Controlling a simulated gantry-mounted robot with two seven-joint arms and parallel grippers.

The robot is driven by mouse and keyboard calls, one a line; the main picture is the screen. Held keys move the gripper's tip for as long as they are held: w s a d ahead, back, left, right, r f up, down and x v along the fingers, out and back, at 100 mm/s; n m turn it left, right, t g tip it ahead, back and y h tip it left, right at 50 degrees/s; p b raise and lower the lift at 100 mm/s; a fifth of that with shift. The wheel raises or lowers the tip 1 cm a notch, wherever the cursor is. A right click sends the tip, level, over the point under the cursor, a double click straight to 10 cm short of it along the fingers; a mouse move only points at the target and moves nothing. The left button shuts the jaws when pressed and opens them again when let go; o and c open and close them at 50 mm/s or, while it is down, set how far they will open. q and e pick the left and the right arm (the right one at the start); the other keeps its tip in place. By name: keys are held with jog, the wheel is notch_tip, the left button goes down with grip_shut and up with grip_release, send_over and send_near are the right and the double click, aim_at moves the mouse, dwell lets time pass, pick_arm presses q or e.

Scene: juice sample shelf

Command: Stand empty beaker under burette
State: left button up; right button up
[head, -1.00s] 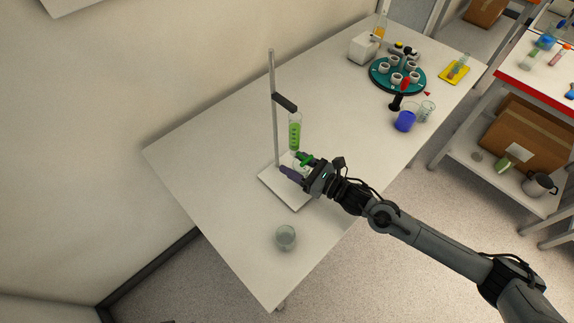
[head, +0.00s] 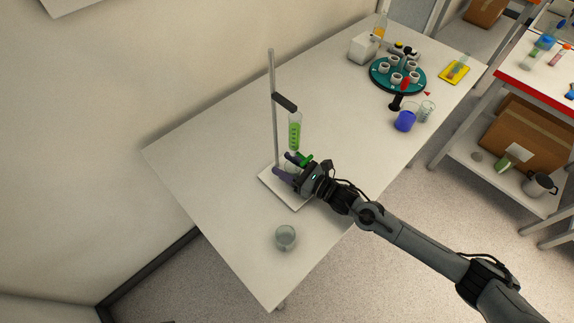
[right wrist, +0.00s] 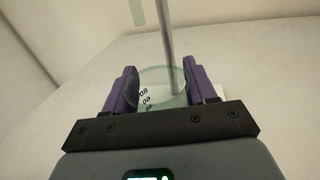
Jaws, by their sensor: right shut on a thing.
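The burette (head: 295,134), with green liquid and a green stopcock (head: 305,159), hangs from a dark clamp (head: 285,102) on a metal rod above a white base plate (head: 293,203). My right gripper (head: 284,166) is over the plate, low below the burette. Its purple fingers are shut on a clear beaker with dark marks (right wrist: 150,78), seen between them in the right wrist view. The beaker is mostly hidden in the head view, and I cannot tell whether it touches the plate. No liquid shows in it. My left gripper is not in view.
Another clear glass beaker (head: 286,238) stands on the table in front of the plate. A teal round rack (head: 376,81), a blue cup (head: 404,121) and a graduated beaker (head: 427,111) are at the far right. The left part of the table (head: 205,160) is clear.

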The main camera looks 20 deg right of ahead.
jog(key=shift+f, duration=0.2)
jog(key=o, duration=1.1)
jog(key=shift+r, duration=0.1)
jog(key=shift+r, duration=0.2)
jog(key=shift+s+d+f, duration=0.15)
jog(key=shift+s+d, duration=0.1)
jog(key=shift+s, duration=0.05)
jog(key=v, duration=0.9)
jog(key=shift+s+d, duration=0.15)
jog(key=shift+s, duration=0.15)
jog(key=shift+v, duration=0.8)
